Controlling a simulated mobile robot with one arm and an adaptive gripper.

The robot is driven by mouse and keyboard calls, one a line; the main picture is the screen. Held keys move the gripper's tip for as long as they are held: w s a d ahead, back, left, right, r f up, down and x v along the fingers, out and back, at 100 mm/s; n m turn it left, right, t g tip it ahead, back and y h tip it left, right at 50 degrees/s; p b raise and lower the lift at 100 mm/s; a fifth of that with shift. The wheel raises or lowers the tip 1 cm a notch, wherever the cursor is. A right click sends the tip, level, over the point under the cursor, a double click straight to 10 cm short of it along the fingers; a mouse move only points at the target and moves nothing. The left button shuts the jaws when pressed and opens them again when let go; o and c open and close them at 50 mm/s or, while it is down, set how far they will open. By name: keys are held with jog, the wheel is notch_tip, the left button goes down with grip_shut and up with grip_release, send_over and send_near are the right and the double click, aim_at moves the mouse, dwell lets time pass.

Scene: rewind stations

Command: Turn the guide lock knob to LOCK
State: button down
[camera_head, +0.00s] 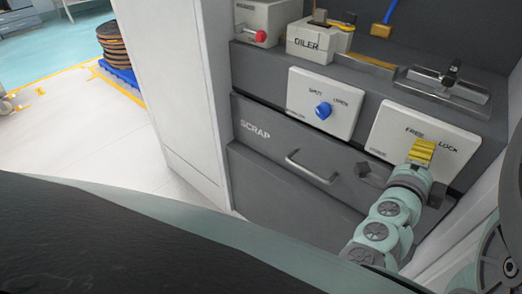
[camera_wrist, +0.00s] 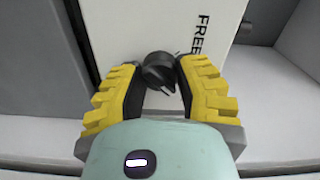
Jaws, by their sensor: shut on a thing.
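The guide lock knob (camera_wrist: 159,72) is dark and round, and shows between my fingertips in the wrist view. My gripper (camera_wrist: 155,75) has yellow ridged fingers with dark pads, shut on the knob from both sides. In the head view my gripper (camera_head: 421,152) is at the white FREE/LOCK panel (camera_head: 391,127) and hides the knob there. FREE is printed above the gripper and LOCK to its right. In the wrist view the white panel (camera_wrist: 188,20) shows only the word FREE. I cannot tell exactly which label the knob points to.
Left of the panel is a white SHUT/OPEN panel (camera_head: 318,85) with a blue knob (camera_head: 323,110). Below is the SCRAP drawer (camera_head: 270,140) with a bar handle (camera_head: 310,168). The OILER box (camera_head: 308,44) stands on the ledge above. A white wall edge (camera_head: 490,180) is close at the right.

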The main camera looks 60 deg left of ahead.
jog(key=c, duration=0.6)
grip_release()
jog(key=shift+w, duration=0.1)
jog(key=shift+o, duration=0.2)
jog(key=v, duration=1.2)
jog(key=shift+r, duration=0.1)
dwell(0.6)
